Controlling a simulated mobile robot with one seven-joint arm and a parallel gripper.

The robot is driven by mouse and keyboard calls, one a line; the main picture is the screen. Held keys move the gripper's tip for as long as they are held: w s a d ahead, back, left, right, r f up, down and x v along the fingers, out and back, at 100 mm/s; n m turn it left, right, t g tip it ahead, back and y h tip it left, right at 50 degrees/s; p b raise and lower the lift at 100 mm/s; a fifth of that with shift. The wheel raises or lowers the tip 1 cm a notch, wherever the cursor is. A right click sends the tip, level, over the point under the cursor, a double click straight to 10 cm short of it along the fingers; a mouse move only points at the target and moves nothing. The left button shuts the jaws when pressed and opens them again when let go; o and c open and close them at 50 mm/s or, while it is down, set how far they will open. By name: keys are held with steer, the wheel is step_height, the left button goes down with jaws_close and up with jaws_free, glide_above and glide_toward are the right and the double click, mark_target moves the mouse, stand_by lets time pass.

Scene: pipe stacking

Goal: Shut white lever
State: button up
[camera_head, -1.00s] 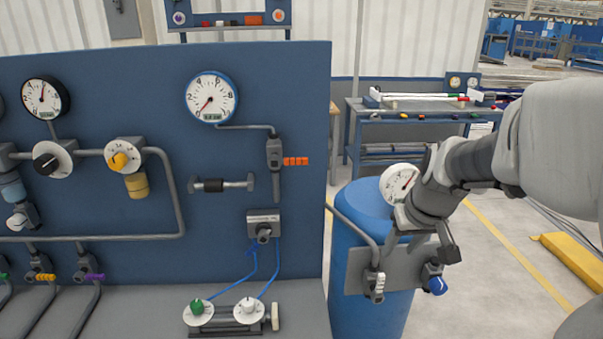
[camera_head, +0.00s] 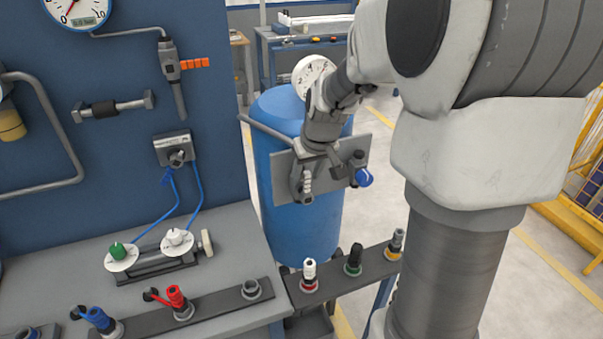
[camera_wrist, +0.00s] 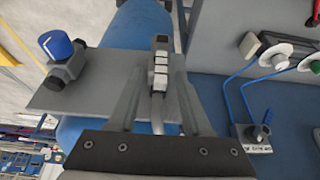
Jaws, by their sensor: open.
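The white lever (camera_head: 307,184) is a ribbed white handle on a small grey valve at the left of the grey plate (camera_head: 349,151), in front of the blue tank (camera_head: 284,221). In the wrist view the lever (camera_wrist: 160,74) stands between the two fingers of my gripper (camera_wrist: 158,92). The fingers are apart, one on each side of it; whether either touches it I cannot tell. In the head view my gripper (camera_head: 316,165) is at the plate, close beside the lever, and my arm hides part of the plate and gauge.
A blue-knobbed valve (camera_head: 363,177) sits right of the lever on the same plate; it also shows in the wrist view (camera_wrist: 57,45). A grey pipe (camera_head: 266,128) runs into the plate from the left. The blue panel (camera_head: 215,80) and workbench (camera_head: 235,258) stand to the left.

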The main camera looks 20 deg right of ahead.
jaws_close()
stand_by(0.3)
stand_by(1.2)
